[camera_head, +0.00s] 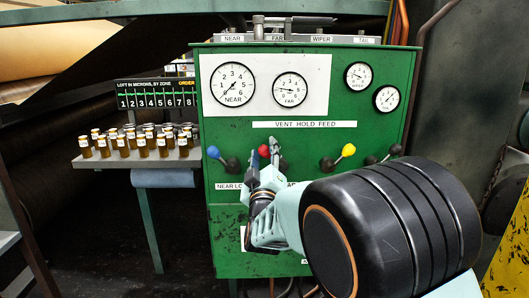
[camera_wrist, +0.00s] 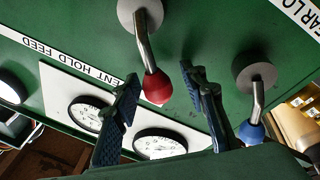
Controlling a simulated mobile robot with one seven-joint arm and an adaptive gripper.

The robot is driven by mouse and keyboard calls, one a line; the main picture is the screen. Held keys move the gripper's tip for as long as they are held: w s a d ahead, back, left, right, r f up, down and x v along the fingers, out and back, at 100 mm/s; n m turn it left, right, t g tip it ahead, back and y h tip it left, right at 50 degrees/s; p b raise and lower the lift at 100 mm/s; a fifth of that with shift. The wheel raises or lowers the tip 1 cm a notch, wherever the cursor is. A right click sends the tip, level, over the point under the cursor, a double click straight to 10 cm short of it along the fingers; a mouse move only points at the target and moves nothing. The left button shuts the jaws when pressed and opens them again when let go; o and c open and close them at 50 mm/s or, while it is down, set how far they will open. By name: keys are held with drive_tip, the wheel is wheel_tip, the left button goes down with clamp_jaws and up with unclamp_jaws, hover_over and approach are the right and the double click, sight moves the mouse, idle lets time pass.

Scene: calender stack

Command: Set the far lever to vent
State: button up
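The far lever has a red knob (camera_head: 264,151) and stands on the green panel (camera_head: 225,190), second from the left. In the wrist view its red knob (camera_wrist: 158,88) hangs on a metal shaft from a round grey hub. My gripper (camera_head: 264,160) is in front of this lever, its fingers apart. In the wrist view my gripper (camera_wrist: 165,95) is open, with the red knob between the two dark blue fingers and a gap visible on each side. The hub is hidden in the head view. The VENT HOLD FEED strip (camera_head: 304,124) runs above the levers.
The blue-knob lever (camera_head: 213,152) is close on the left; it also shows in the wrist view (camera_wrist: 251,132), near one finger. The yellow-knob lever (camera_head: 348,150) and black-knob lever (camera_head: 395,150) are on the right. A shelf (camera_head: 125,163) with several small bottles stands left of the panel.

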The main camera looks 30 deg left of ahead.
drive_tip(key=shift+r, duration=0.1)
drive_tip(key=v, duration=1.2)
idle(0.4)
